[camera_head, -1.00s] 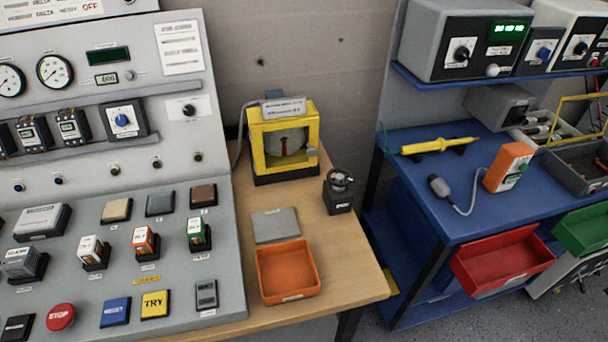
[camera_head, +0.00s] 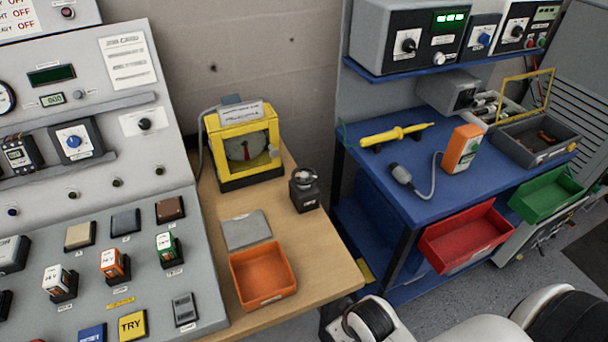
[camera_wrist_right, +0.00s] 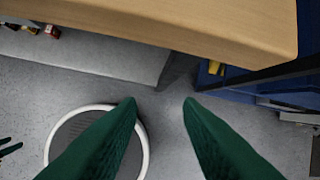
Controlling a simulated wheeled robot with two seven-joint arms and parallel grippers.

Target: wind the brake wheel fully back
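The brake wheel (camera_head: 305,175) is a small grey wheel on top of a squat black block (camera_head: 305,196), on the wooden table right of the yellow-framed unit. No gripper is near it. My right gripper (camera_wrist_right: 160,102) shows in the right wrist view as two dark green fingers, spread apart with nothing between them. It hangs over the floor off the table's front edge. Small dark green tips (camera_wrist_right: 9,146) at the left edge of that view look like part of my left gripper; its opening is unclear. The head view shows neither gripper.
A grey plate (camera_head: 245,231) and an orange tray (camera_head: 263,275) lie in front. The control console (camera_head: 80,185) is left; a blue bench (camera_head: 408,200) with red and green bins is right.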

